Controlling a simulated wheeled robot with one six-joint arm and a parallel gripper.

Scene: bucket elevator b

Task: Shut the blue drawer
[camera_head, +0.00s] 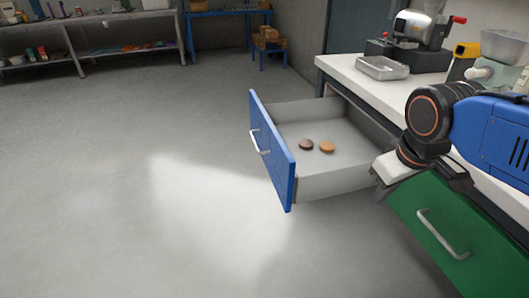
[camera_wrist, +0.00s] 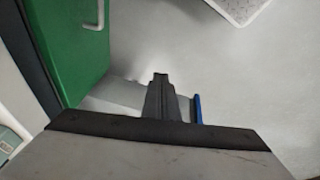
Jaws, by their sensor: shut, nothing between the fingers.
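The blue drawer (camera_head: 272,148) stands pulled out of the white-topped bench in the head view. Its blue front with a pale bar handle faces left, and its grey tray is open. Two small round things, one dark brown (camera_head: 306,144) and one tan (camera_head: 327,147), lie inside. My gripper (camera_wrist: 160,78) is shut and empty in the wrist view. A thin blue edge (camera_wrist: 198,108), likely the drawer's front, shows just right of the fingers there. In the head view my arm is at the right, near the drawer's bench-side end; the fingertips are hidden there.
A green drawer front (camera_head: 440,232) with a bar handle is at the lower right, beside my arm. The bench top (camera_head: 375,82) holds a metal tray (camera_head: 382,68) and machines. Open grey floor (camera_head: 150,190) lies left of the blue drawer.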

